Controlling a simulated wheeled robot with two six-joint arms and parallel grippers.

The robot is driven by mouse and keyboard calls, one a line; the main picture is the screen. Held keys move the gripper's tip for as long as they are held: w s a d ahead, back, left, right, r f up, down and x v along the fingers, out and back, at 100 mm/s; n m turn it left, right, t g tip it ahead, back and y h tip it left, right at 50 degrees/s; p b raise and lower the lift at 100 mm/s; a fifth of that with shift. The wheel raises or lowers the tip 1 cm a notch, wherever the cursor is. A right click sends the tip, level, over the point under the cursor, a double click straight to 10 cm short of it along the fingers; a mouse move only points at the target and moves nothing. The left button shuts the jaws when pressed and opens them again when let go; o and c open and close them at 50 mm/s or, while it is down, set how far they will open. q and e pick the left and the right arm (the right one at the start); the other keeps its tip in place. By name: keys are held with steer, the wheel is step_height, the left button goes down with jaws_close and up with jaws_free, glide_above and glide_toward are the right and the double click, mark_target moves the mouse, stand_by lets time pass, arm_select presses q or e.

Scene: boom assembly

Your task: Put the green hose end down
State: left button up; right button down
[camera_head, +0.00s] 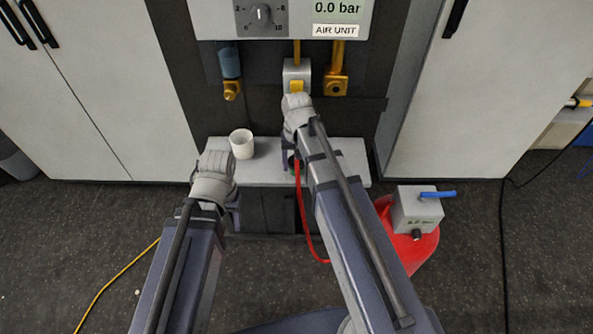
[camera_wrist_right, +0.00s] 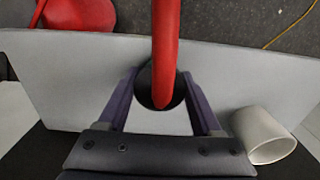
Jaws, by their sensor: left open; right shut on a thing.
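No green hose end shows in either view. My right gripper (camera_head: 289,158) is shut on the dark end of a red hose (camera_head: 304,215), over the grey shelf (camera_head: 260,176) below the air unit. In the right wrist view the red hose (camera_wrist_right: 166,45) runs away from between the fingers (camera_wrist_right: 160,85), and the shelf (camera_wrist_right: 230,85) lies behind it. The hose hangs down past the shelf's front edge in the head view. My left gripper (camera_head: 233,208) is open at the shelf's front left, partly hidden by its own wrist, with nothing seen in it.
A white cup (camera_head: 242,144) stands on the shelf left of my right gripper. The air unit (camera_head: 280,20) has a dial, a 0.0 bar display and fittings below. A red tank (camera_head: 428,245) with a grey box (camera_head: 417,210) stands right. A yellow cable (camera_head: 120,277) lies on the floor.

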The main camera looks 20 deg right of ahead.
arm_select(q)
steer(key=shift+f, duration=0.4)
arm_select(e)
steer(key=shift+f, duration=0.45)
steer(key=shift+f, duration=0.1)
steer(key=shift+c, duration=0.3)
jaws_free()
step_height(320, 180, up, 12)
steer(key=p, duration=1.2)
steer(key=shift+r, duration=0.2)
arm_select(q)
step_height(320, 180, up, 12)
arm_select(e)
steer(key=s+a+n+h, duration=0.1)
steer(key=s+a+n, duration=0.6)
steer(key=s+a, duration=0.3)
steer(key=s, duration=0.4)
steer(key=shift+s+a, duration=0.15)
steer(key=shift+a, duration=0.2)
